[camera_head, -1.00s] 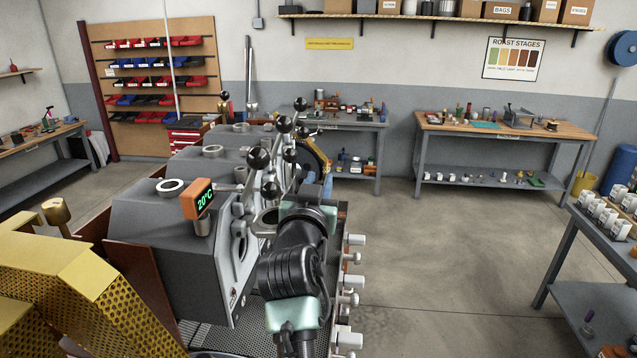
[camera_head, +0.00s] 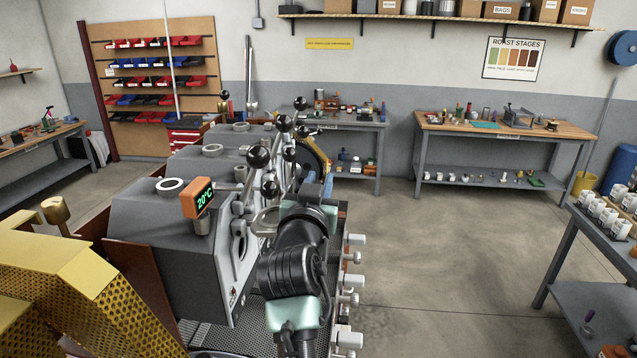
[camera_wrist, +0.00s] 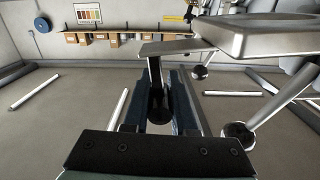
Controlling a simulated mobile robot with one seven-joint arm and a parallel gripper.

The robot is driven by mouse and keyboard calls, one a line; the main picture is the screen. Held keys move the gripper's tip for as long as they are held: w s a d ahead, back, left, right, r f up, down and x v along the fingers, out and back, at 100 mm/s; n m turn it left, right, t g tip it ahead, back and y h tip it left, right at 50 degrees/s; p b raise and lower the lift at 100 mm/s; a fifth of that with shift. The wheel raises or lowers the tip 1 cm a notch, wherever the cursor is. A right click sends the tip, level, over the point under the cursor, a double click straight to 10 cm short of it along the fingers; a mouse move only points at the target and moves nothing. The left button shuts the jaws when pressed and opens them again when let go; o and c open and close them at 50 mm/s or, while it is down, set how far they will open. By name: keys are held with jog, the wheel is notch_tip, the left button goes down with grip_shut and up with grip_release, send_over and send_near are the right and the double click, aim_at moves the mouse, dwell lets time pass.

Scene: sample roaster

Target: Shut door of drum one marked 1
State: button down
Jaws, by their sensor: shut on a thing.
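The grey roaster housing (camera_head: 165,245) nearest me carries an orange display reading 20°C (camera_head: 197,198). A silver ring-shaped door (camera_head: 264,222) stands out from its front, beside my arm, and looks open. In the wrist view the door's grey metal plate (camera_wrist: 265,38) fills the upper right, and a flat arm from it carries a post with a black knob (camera_wrist: 159,113). My gripper (camera_wrist: 162,98) is shut on this door handle, with its dark blue fingers on either side. I cannot read a number 1 on the drum.
Several levers with black ball knobs (camera_head: 258,157) rise beside the door. White knobs (camera_head: 348,340) line the roaster's right edge. The floor (camera_head: 440,270) to the right is clear.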

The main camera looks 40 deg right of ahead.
notch_tip(320, 180, down, 15)
jog(key=m+b, duration=1)
jog(key=b, duration=1.1)
jog(key=shift+r, duration=0.2)
jog(key=shift+b, duration=0.3)
jog(key=c, duration=0.7)
grip_release()
jog(key=shift+c, duration=0.2)
jog(key=b+v, duration=0.2)
jog(key=v, duration=1.1)
jog(key=shift+b, duration=0.4)
